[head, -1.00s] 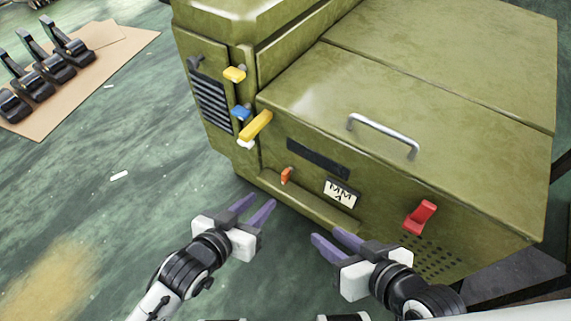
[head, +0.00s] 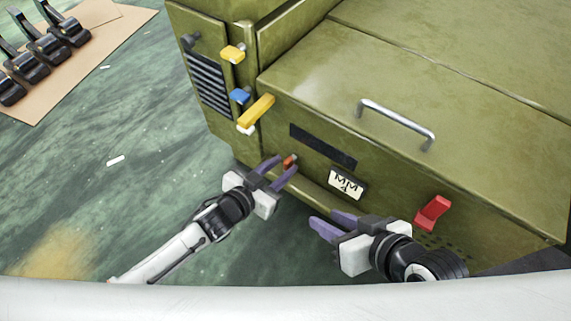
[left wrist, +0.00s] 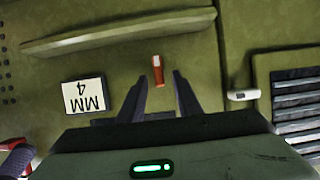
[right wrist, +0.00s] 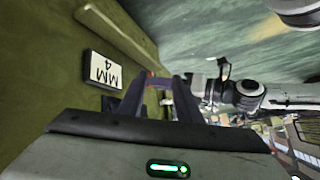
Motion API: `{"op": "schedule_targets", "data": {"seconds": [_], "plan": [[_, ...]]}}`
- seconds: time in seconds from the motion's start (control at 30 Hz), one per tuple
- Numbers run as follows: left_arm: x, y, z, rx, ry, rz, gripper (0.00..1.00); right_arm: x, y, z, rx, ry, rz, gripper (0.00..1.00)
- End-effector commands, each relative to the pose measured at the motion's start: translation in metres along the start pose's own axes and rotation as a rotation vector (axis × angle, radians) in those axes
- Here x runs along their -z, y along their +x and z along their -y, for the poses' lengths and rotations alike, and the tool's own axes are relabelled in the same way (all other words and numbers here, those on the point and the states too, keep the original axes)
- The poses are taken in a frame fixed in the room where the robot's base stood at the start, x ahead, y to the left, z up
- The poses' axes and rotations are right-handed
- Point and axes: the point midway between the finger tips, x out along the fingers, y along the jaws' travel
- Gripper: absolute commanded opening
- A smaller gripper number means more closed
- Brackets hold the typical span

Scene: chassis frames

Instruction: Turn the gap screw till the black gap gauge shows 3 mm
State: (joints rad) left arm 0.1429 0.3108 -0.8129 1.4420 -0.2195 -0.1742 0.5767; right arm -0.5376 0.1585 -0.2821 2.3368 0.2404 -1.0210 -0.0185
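The gap screw appears to be the small orange-red handle (head: 290,161) on the olive machine's front; it also shows in the left wrist view (left wrist: 158,70). My left gripper (head: 281,170) is open, its purple fingers pointing at the handle, one to each side. In the left wrist view the handle lies just past the fingertips, untouched. The gauge (head: 346,184) is a white plate with a black edge reading MM and 4; it also shows in the left wrist view (left wrist: 83,94). My right gripper (head: 327,223) is open and empty below the gauge.
A red lever (head: 433,213) is right of the gauge. Yellow (head: 256,114) and blue (head: 239,96) handles sit left of the dark slot (head: 323,146). A ledge (left wrist: 120,30) runs below the screw. Black clamp-like parts (head: 48,48) lie on cardboard at far left.

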Motion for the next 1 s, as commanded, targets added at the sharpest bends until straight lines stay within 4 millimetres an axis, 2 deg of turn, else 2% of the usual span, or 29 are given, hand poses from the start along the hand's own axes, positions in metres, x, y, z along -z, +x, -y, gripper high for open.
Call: {"op": "schedule_targets", "data": {"seconds": [0.1,0.4,0.6,1.0], "plan": [[-0.0027,0.0058,-0.0019,0.002,-0.001,0.000,0.31,0.0033,0.0001,0.0034,0.014,0.006,-0.024,0.31],[-0.0012,0.0063,-0.0022,0.003,-0.002,0.001,0.31,0.0063,-0.0018,0.0053,0.020,0.010,-0.032,0.31],[-0.0014,0.0063,-0.0021,0.003,-0.002,0.001,0.00,0.0061,-0.0018,0.0051,0.019,0.010,-0.031,0.31],[0.0005,0.0053,0.0000,-0.021,-0.058,0.002,0.00,0.0069,-0.0053,0.0031,0.005,0.002,-0.016,0.31]]}}
